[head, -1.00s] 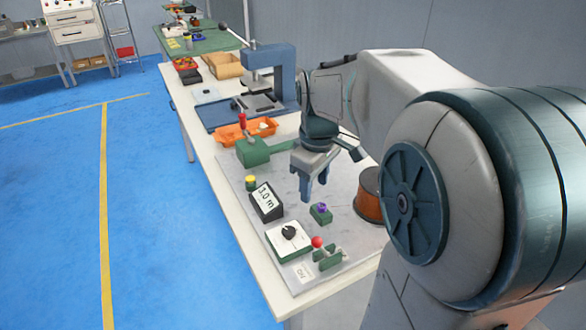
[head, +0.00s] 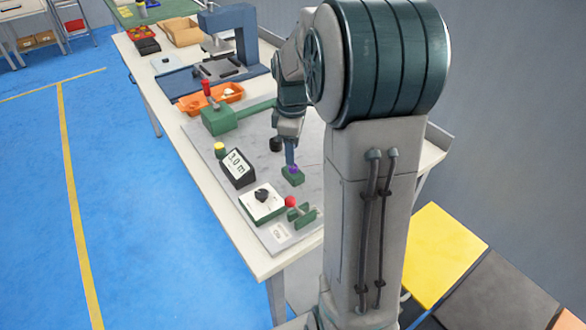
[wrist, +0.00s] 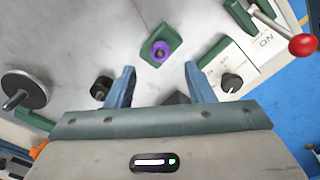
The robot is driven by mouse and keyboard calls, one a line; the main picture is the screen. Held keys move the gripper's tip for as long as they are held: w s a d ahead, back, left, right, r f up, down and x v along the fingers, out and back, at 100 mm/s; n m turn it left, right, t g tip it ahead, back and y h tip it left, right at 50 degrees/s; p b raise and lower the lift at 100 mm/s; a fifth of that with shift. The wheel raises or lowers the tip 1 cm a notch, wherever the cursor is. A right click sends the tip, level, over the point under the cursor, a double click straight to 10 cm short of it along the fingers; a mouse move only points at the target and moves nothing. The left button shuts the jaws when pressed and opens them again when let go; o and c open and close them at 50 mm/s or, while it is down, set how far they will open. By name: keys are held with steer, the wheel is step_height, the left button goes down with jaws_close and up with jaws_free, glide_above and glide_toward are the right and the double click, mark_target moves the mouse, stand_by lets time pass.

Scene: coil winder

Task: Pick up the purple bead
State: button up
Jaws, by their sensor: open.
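The purple bead (wrist: 160,51) sits on a small green block (wrist: 172,41) on the grey plate. It also shows in the head view (head: 293,169), close beside a blue finger. In the wrist view my gripper (wrist: 157,75) is open, its two blue fingers spread wide. The bead lies beyond the fingertips, roughly centred between them, with nothing between the fingers. In the head view my gripper (head: 290,160) points down over the plate, partly hidden by my arm.
A red-knobbed green lever (head: 297,210), a dial box (head: 262,203) and a "3.0 m" display (head: 238,168) stand near the bead. A green crank housing (head: 219,119) and an orange tray (head: 210,98) are farther back. Bare plate surrounds the green block.

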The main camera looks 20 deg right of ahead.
mark_target(293, 168)
step_height(293, 168, down, 5)
steer(key=shift+s+d+f, duration=0.1)
steer(key=c, duration=1)
